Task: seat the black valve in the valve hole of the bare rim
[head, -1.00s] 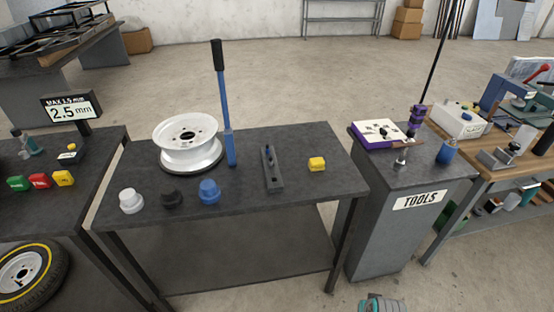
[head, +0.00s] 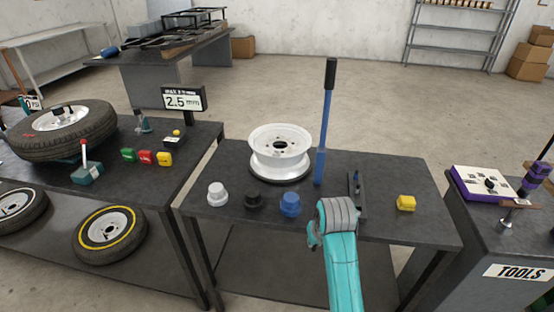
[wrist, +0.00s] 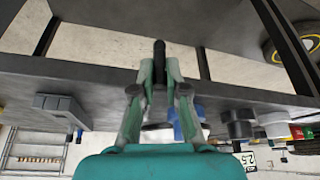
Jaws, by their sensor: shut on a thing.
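My gripper (wrist: 159,72) is shut on a black valve (wrist: 159,50), a dark slim piece that stands out beyond the fingertips in the wrist view. In the head view my teal arm reaches to the front edge of the middle table, and the fingers and valve are hidden there. The bare rim (head: 265,165) is white and lies flat on a dark round base at the back of that table, to the left of my arm. Its valve hole is too small to make out.
A blue lever with a black grip (head: 322,150) stands right beside the rim. White (head: 217,195), black (head: 254,201) and blue (head: 290,205) capped pots line the front.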

